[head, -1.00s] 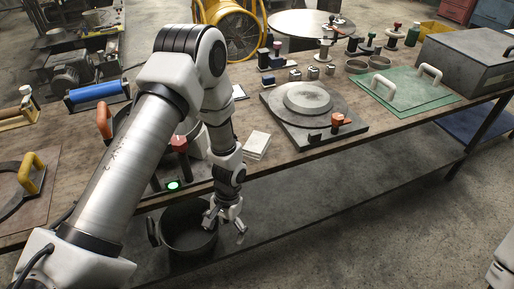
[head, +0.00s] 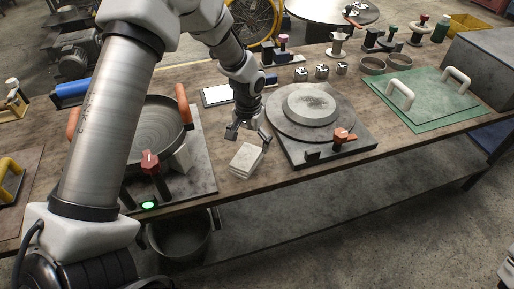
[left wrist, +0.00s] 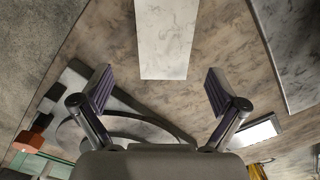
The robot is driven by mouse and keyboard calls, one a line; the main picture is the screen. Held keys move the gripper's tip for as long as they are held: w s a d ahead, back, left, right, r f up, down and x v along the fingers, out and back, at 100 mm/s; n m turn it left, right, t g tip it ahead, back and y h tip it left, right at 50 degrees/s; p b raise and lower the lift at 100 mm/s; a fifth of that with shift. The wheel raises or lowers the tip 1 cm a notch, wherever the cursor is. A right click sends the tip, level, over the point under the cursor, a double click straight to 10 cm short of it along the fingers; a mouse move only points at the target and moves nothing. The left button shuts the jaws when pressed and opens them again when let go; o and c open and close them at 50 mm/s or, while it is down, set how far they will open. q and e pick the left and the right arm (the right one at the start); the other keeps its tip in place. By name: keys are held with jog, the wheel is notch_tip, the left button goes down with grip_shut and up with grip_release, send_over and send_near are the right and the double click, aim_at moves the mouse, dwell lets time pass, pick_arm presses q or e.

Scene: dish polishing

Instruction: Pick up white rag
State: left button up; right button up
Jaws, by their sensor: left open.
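The white rag (head: 246,160) is a folded, flat, off-white stack. It lies on the wooden bench near its front edge, between two dark machine plates. My left gripper (head: 249,138) is open and empty just above and behind the rag, pointing down. In the left wrist view the rag (left wrist: 165,40) shows as a pale rectangle at the top centre, beyond the gap between the open fingers (left wrist: 160,88). The fingers look apart from the rag. My right gripper is in neither view.
A round polishing plate (head: 311,103) on a dark base stands right of the rag. A pan with orange handles (head: 155,134) sits on the left plate, with a red knob (head: 150,161) in front. A green mat (head: 430,107) lies farther right. A dark bucket (head: 180,238) is below the bench edge.

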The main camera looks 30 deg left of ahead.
aim_at(245, 158)
pick_arm(q)
jog(key=s+f+p, duration=0.1)
jog(key=s+f, duration=0.1)
jog(key=s, duration=0.1)
jog(key=shift+f+p, duration=0.1)
jog(key=shift+p, duration=0.3)
jog(key=f, duration=0.1)
jog(key=w+f, duration=0.1)
jog(key=f, duration=0.2)
jog(key=shift+w+a+f+p, duration=0.2)
jog(key=shift+w+a+p, duration=0.05)
jog(key=shift+w+p, duration=0.1)
jog(key=shift+s+r, duration=0.15)
jog(key=shift+s+d+r, duration=0.1)
jog(key=shift+s+r, duration=0.05)
jog(key=c, duration=1.1)
jog(key=shift+c, duration=1.2)
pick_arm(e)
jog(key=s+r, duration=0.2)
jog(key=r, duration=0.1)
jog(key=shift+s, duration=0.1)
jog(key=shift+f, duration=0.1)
